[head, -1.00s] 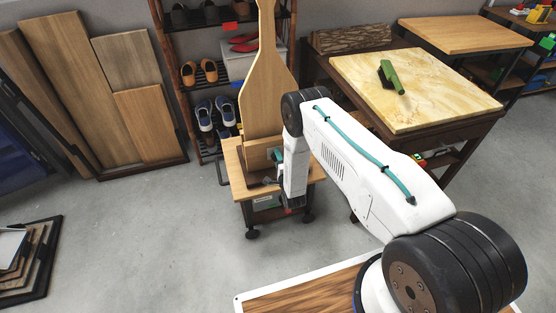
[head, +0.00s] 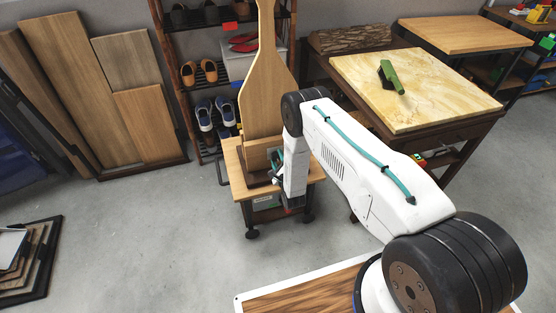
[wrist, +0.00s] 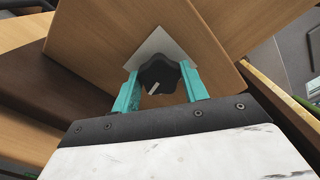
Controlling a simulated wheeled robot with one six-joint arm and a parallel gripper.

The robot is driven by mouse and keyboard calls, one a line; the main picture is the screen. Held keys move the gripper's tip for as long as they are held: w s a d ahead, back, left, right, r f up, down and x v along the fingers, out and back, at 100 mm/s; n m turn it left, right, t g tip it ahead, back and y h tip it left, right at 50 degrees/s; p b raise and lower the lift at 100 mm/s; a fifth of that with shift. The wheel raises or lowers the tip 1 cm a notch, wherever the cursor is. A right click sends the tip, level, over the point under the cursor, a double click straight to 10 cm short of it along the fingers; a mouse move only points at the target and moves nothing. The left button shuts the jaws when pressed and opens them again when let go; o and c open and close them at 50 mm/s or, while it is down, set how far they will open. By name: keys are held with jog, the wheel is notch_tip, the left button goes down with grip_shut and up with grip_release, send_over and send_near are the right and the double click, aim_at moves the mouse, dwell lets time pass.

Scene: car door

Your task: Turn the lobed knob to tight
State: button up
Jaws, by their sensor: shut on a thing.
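The lobed knob (wrist: 158,74) is black, with a pale pointer line on its face. It sits before a pale square plate (wrist: 160,45) on a wooden panel (wrist: 105,38). My gripper (wrist: 160,73) has its teal fingers on either side of the knob, shut on it. In the head view, my gripper (head: 277,160) is at the wooden stand, low in front of the tall paddle-shaped board (head: 262,95). The knob cannot be made out there. I see no readable tight mark.
The stand rests on a small wooden-topped cart (head: 232,160) with black feet. A shoe rack (head: 200,75) stands behind it. A stone-topped table (head: 430,105) is at the right, and boards (head: 105,90) lean at the left. Grey floor (head: 150,230) is clear in front.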

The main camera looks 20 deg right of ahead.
dwell(0.3)
jog(key=o, duration=1)
jog(key=s, duration=0.8)
